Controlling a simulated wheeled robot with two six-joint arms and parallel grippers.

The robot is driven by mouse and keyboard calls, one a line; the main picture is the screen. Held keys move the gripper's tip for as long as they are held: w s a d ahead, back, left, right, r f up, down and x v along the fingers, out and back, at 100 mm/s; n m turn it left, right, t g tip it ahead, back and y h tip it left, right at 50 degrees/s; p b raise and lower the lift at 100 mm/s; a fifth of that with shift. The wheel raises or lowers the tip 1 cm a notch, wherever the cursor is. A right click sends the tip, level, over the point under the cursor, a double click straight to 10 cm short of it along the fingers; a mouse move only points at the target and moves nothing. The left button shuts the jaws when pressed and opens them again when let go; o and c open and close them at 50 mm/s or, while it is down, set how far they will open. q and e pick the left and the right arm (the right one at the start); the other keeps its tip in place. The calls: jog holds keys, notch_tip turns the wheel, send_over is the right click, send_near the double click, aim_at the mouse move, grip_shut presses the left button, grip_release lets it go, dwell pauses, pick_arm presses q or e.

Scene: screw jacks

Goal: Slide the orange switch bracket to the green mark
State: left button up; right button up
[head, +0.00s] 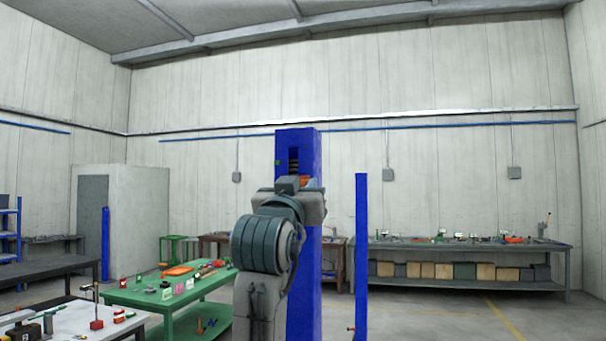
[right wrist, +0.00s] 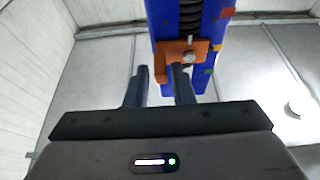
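The orange switch bracket (right wrist: 174,53) sits on the screw side of a blue post (right wrist: 160,18), with a pale round-headed part on it. In the head view a sliver of the orange bracket (head: 306,182) shows behind my right arm. The green mark (right wrist: 209,71) is on the post's edge close to the bracket; a green spot (head: 277,162) shows on the post's left edge in the head view. My right gripper (right wrist: 162,75) is open, its fingertips at the bracket's near edge, one finger overlapping it in view. Contact cannot be told. My left gripper is not in view.
A thin blue post (head: 361,250) stands to the right. A green table (head: 180,300) with small parts is at left; a long workbench (head: 460,247) stands at the back right.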

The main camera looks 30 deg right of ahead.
jog(key=shift+w+d+r, duration=0.1)
jog(key=shift+w+d, duration=0.1)
jog(key=shift+w, duration=0.05)
jog(key=shift+c, duration=0.4)
grip_shut()
jog(key=shift+r, duration=2.3)
jog(key=shift+o, duration=0.4)
grip_release()
